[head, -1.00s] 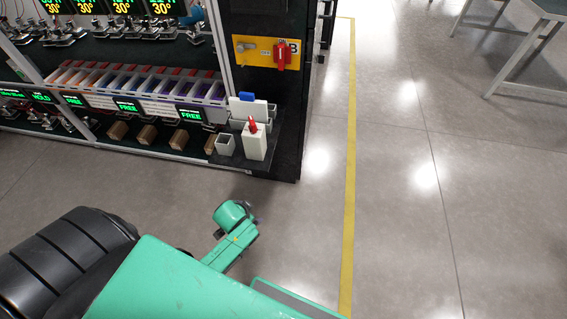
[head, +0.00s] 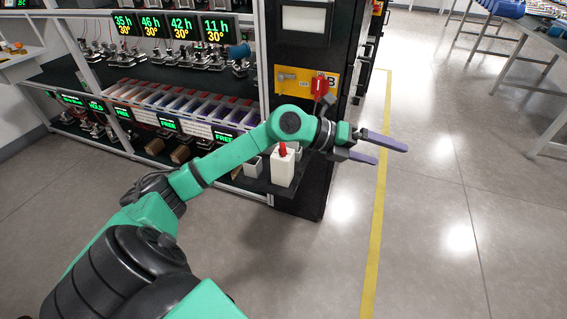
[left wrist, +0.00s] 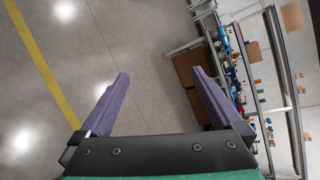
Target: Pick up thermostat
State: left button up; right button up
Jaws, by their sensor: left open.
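I cannot tell for certain which thing is the thermostat. A white block with a red top (head: 283,169) stands upright on a small dark shelf at the right end of the rack, partly behind my left arm. My left gripper (head: 390,153) is open and empty, in the air to the right of the block and pointing right. My right gripper is not in view.
The rack (head: 180,55) holds displays and clamped devices above a row of coloured slots (head: 170,100). A dark cabinet end carries a yellow panel with a red switch (head: 319,86). Open floor with a yellow line (head: 379,200) lies right. Tables (head: 530,25) stand at the far right.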

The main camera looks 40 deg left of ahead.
pick_arm(q)
jog(key=a+f+m+g+y, duration=0.1)
jog(key=a+f+y, duration=0.1)
jog(key=a, duration=0.2)
jog(key=a+f+g+y, duration=0.1)
jog(key=a+f+y, duration=0.1)
jog(key=a+y, duration=0.15)
jog(key=n+g+y, duration=0.2)
jog(key=g+y, duration=0.1)
jog(key=y, duration=0.4)
send_near(284, 157)
jog(key=w+a, duration=0.1)
jog(key=a, duration=0.1)
jog(key=b+x, duration=0.1)
jog(key=x, duration=1.2)
jog(key=shift+w+d+f, duration=0.1)
jog(key=shift+w+f, duration=0.2)
jog(key=shift+f, duration=0.05)
jog(key=c, duration=1.5)
jog(key=shift+o, duration=0.2)
jog(key=shift+r, duration=0.1)
jog(key=shift+r, duration=0.1)
